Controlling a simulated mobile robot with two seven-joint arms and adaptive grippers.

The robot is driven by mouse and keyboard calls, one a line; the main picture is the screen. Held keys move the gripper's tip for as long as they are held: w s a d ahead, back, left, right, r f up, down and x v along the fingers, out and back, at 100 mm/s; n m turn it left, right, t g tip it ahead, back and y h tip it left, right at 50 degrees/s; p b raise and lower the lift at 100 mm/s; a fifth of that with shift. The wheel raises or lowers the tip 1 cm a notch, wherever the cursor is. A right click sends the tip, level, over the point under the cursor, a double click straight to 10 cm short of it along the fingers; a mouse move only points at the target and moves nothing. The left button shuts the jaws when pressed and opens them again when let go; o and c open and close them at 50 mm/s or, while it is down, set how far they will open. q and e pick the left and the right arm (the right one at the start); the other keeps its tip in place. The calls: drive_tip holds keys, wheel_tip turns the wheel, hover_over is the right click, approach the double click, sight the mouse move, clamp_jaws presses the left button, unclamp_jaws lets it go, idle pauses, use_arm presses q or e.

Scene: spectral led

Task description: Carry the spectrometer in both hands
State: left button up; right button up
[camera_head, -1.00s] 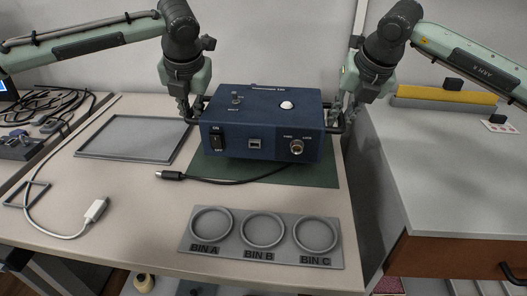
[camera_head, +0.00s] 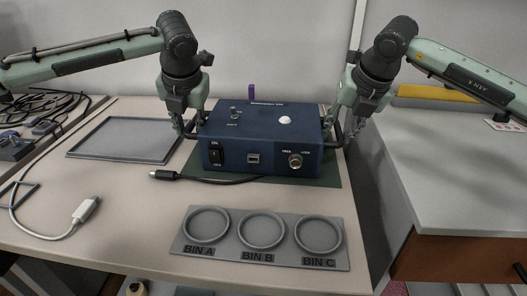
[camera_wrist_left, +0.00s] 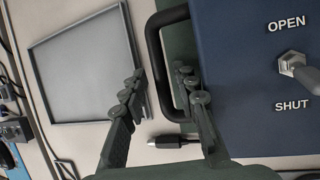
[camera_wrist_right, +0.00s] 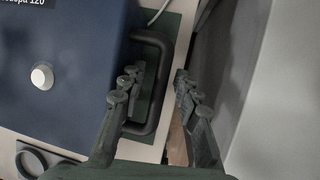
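The spectrometer (camera_head: 262,142) is a dark blue box with a black handle at each side, over a green mat (camera_head: 330,180) on the table. Its front has a switch, a port and a round connector; a white knob is on top. My left gripper (camera_head: 188,128) is at its left handle; in the left wrist view that handle (camera_wrist_left: 153,45) passes between my open fingers (camera_wrist_left: 162,92). My right gripper (camera_head: 345,125) is at its right handle; in the right wrist view the handle (camera_wrist_right: 163,80) lies between my open fingers (camera_wrist_right: 157,85). Whether the fingers touch the handles, I cannot tell.
A plate with BIN A, BIN B and BIN C rings (camera_head: 262,237) lies in front. A grey tray (camera_head: 125,140) and white cable (camera_head: 85,210) are at left. A black cable plug (camera_head: 163,175) lies before the box. A purple piece (camera_head: 251,91) shows behind it. A grey side table (camera_head: 450,170) stands right.

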use_arm(q)
drive_tip(key=shift+d, duration=0.15)
drive_tip(key=v, duration=1.2)
use_arm(e)
drive_tip(key=v, duration=1.2)
